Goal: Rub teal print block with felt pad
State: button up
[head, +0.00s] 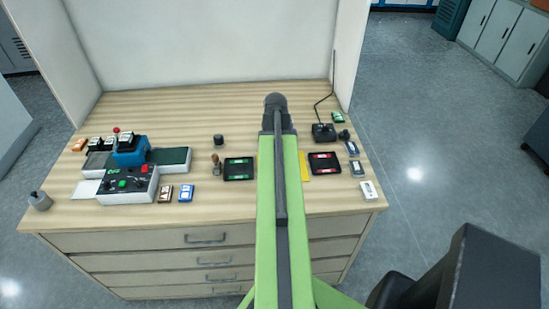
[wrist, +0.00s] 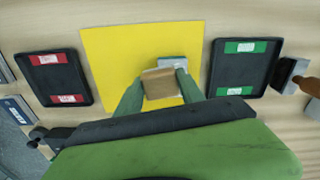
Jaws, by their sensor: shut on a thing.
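My gripper (wrist: 159,82) is shut on a small tan block (wrist: 158,84) over a yellow sheet (wrist: 112,45). I cannot tell for sure if the tan block is the felt pad. A pale grey block (wrist: 172,62) shows just behind it, between the fingers. I cannot tell whether the two touch, or whether the grey one is the teal print block. In the head view my arm hides the gripper and most of the yellow sheet (head: 304,168). No block there is plainly teal.
A black tray with green labels (head: 239,169) and one with red labels (head: 324,163) flank the sheet. A wooden-handled tool (head: 216,165) stands left of the green-labelled tray. A control box (head: 131,184) is at the left. Several small blocks line the right edge. The bench's back middle is mostly clear.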

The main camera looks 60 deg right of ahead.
jog(key=shift+w+a+r, duration=0.1)
jog(key=shift+w+a, duration=0.5)
jog(key=shift+w, duration=0.25)
jog(key=shift+w+a, duration=0.6)
jog(key=shift+w, duration=0.2)
jog(key=shift+f, duration=0.2)
jog(key=shift+s+r, duration=0.1)
jog(key=shift+s+d, duration=1.25)
jog(key=shift+s, duration=0.3)
jog(key=shift+r, duration=0.1)
notch_tip(320, 180, up, 6)
jog(key=p, duration=0.6)
